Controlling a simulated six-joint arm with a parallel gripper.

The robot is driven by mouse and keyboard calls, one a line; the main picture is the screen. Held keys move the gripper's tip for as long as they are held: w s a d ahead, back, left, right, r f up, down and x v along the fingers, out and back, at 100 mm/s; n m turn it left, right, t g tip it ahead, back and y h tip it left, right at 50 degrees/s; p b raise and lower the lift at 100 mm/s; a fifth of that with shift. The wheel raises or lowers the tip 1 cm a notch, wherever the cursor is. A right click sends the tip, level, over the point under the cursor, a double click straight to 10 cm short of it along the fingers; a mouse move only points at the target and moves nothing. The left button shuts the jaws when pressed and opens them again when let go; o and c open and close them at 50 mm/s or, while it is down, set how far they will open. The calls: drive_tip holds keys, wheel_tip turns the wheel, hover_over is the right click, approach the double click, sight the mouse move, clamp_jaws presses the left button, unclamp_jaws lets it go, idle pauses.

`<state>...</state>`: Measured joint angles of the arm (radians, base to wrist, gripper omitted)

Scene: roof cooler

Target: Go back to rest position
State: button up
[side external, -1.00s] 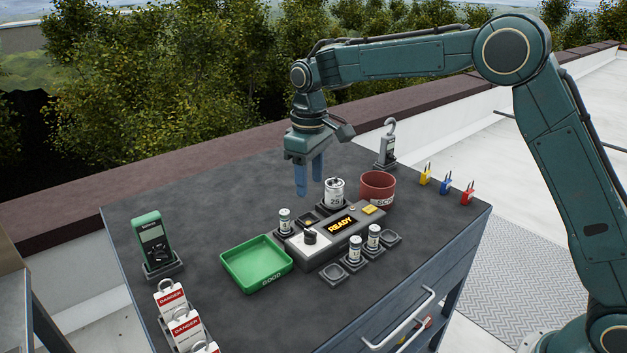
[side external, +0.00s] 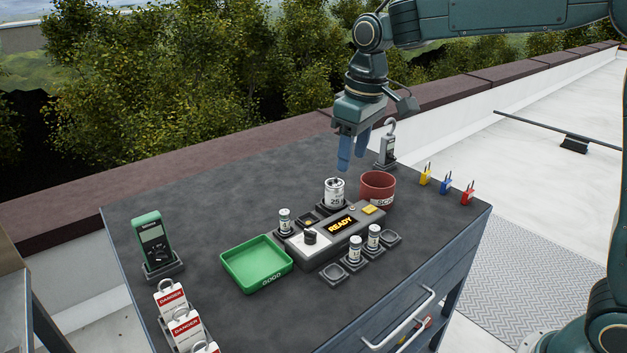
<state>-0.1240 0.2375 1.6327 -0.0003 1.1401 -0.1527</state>
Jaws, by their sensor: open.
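My gripper (side external: 353,150) is open and empty, its blue fingers pointing down above the back of the dark worktop (side external: 225,210). It hangs above and behind the white canister marked 25 (side external: 335,190), apart from it. The grey tester box (side external: 328,238) with its lit READY display (side external: 340,225) stands on the worktop below the gripper. Nothing is between the fingers. Part of my arm runs out of the picture at the top.
A red-brown bin (side external: 378,186) and a grey hooked gauge (side external: 387,150) stand close to the gripper. A green tray (side external: 256,264), small cylinders (side external: 355,248), a green meter (side external: 152,240), danger tags (side external: 180,312) and coloured padlocks (side external: 446,184) stand around the worktop. The space above is free.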

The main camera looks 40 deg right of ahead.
drive_tip(key=s+d+r+m+t, duration=0.1)
drive_tip(key=s+d+r+t, duration=0.2)
drive_tip(key=s, duration=1)
drive_tip(key=s+d+f+m+t, duration=0.1)
drive_tip(key=s+d+f+m, duration=0.1)
drive_tip(key=s, duration=1.1)
drive_tip(key=shift+s+d+f, duration=0.25)
drive_tip(key=shift+s+f, duration=0.05)
drive_tip(key=shift+f, duration=0.3)
